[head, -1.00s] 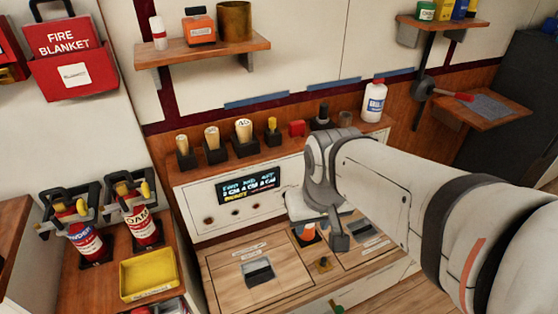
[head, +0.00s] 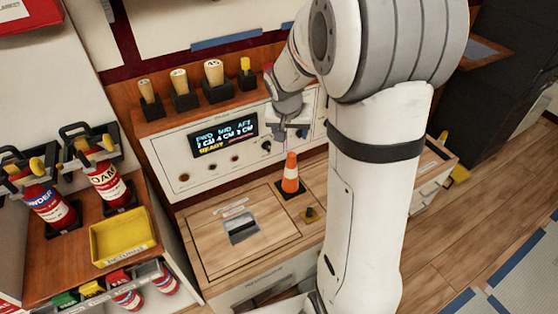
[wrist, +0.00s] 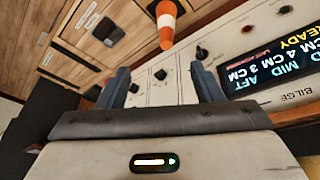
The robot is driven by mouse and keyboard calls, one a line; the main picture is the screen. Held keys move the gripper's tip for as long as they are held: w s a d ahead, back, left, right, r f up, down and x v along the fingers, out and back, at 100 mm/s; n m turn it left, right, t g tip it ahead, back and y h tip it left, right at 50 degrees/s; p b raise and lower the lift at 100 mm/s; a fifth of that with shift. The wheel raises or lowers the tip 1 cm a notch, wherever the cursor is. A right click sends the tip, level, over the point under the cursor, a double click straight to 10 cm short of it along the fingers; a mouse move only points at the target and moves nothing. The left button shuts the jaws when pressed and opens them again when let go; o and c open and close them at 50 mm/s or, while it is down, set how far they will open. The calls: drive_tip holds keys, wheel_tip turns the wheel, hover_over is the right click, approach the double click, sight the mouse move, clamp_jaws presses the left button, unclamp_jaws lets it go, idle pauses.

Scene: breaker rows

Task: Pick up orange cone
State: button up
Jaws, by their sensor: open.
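The orange cone (head: 291,175) with a white band stands upright on a dark square base on the wooden console top. My gripper (head: 287,132) is above and behind the cone in the head view, near the console's white front panel, and apart from it. In the wrist view the orange cone (wrist: 166,24) shows at the top, its tip pointing down the picture toward the gap between the fingers. There my gripper (wrist: 160,68) is open, with nothing between its two blue-grey fingers.
A small brass knob (head: 309,215) sits in front of the cone, and a recessed latch (head: 243,229) lies to its left. The panel with a lit display (head: 224,135) rises behind. A yellow tray (head: 124,237) and fire extinguishers (head: 107,182) stand left.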

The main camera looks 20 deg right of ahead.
drive_tip(key=m+b, duration=0.2)
drive_tip(key=b, duration=0.2)
hover_over(292, 154)
drive_tip(key=s+a, duration=0.2)
wheel_tip(292, 154, down, 15)
drive_tip(key=x, duration=0.5)
drive_tip(key=b+x, duration=0.1)
drive_tip(key=x, duration=0.2)
drive_tip(key=shift+d+r, duration=0.1)
drive_tip(key=shift+d, duration=0.15)
clamp_jaws()
